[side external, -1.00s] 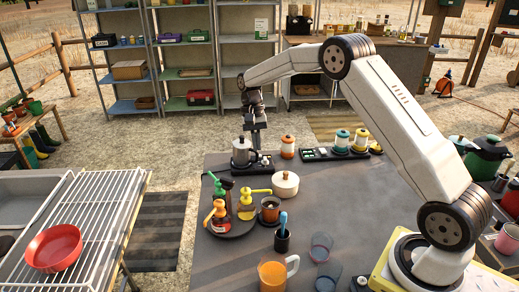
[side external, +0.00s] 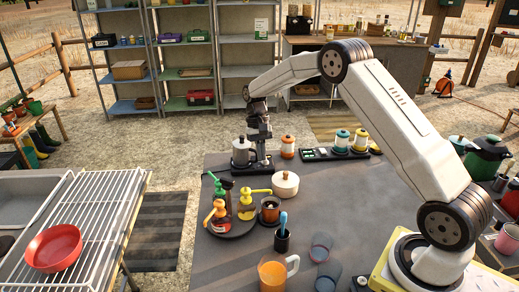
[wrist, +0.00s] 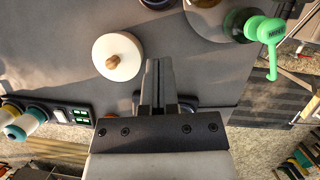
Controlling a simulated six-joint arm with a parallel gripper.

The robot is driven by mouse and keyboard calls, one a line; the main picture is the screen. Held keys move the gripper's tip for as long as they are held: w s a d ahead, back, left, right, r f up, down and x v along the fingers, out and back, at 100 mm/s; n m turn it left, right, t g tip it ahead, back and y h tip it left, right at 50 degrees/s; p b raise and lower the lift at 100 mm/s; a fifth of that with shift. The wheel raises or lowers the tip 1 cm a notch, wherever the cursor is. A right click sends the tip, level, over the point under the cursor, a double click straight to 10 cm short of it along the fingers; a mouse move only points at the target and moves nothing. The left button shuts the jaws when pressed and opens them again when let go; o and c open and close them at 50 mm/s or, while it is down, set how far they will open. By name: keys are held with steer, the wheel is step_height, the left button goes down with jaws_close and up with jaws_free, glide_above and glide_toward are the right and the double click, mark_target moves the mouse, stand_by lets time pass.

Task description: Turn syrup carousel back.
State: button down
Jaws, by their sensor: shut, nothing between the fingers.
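The syrup carousel (side external: 232,230) is a dark round turntable on the grey table. It carries a green-pump bottle (side external: 213,180) at the back left, an orange-pump bottle (side external: 216,212) at the front left, a yellow-pump bottle (side external: 246,203) at the right and a dark bottle between them. My gripper (side external: 260,159) is behind the carousel, just right of the moka pot, pointing down. In the wrist view, my gripper (wrist: 158,68) is shut and empty. The green pump (wrist: 265,30) shows at that view's top right, apart from the fingers; only the carousel's edge shows there.
The moka pot (side external: 242,153) stands close left of my gripper. A cream lidded pot (side external: 285,185) stands right of the carousel, with a brown cup (side external: 269,212) in front of it. A dark holder (side external: 282,241) and an orange mug (side external: 273,272) stand nearer the front.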

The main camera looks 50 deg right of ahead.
steer(key=shift+s+a+f, duration=0.6)
steer(key=shift+s+f, duration=0.3)
steer(key=shift+f, duration=0.15)
steer(key=shift+s+a+f, duration=0.6)
steer(key=shift+s+f, duration=0.3)
steer(key=shift+f, duration=0.1)
steer(key=shift+s+a+f, duration=0.6)
steer(key=shift+s+f, duration=0.3)
steer(key=shift+f, duration=0.15)
steer(key=shift+s, duration=0.15)
steer(key=shift+s+a+m, duration=0.15)
steer(key=shift+a+m, duration=0.05)
steer(key=shift+m, duration=0.2)
steer(key=shift+s+a, duration=0.1)
steer(key=shift+s, duration=0.1)
steer(key=s+a+m+t+y, duration=0.2)
steer(key=s+a+m+t, duration=0.2)
steer(key=a+m, duration=0.6)
steer(key=shift+s+a+m, duration=0.3)
steer(key=shift+a+m, duration=0.05)
steer(key=shift+m, duration=0.65)
